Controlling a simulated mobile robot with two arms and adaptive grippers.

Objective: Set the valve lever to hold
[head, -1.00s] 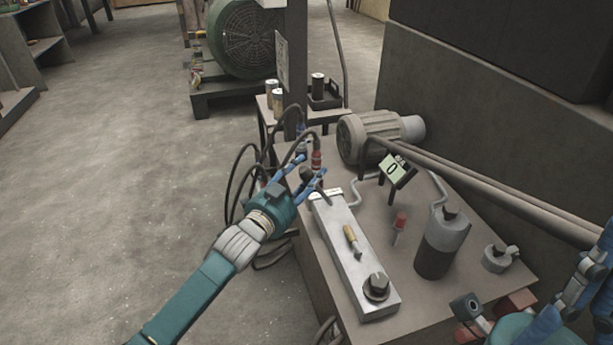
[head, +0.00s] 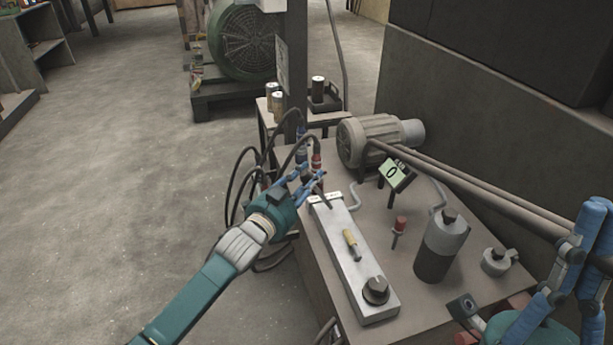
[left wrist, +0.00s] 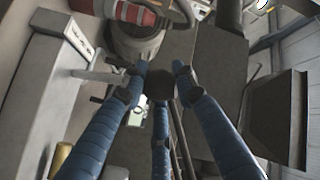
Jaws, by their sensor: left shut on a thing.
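The valve lever is a thin grey rod (left wrist: 98,76) coming out of the labelled end of the long metal block (head: 345,225). My left gripper (head: 312,184) is at that far end of the block. In the left wrist view its blue fingers (left wrist: 158,85) close around a dark end piece, apparently the lever's knob. The label text is too small to read. My right gripper (head: 530,255) is at the lower right, fingers spread and empty, away from the block.
The block also carries a yellow handle (head: 350,241) and a black knob (head: 376,290). A small display (head: 394,174) reads 0. A motor (head: 378,137), a dark cylinder (head: 440,246) and a red-topped fitting (head: 399,226) share the bench. Black hoses (head: 240,180) loop behind my left gripper.

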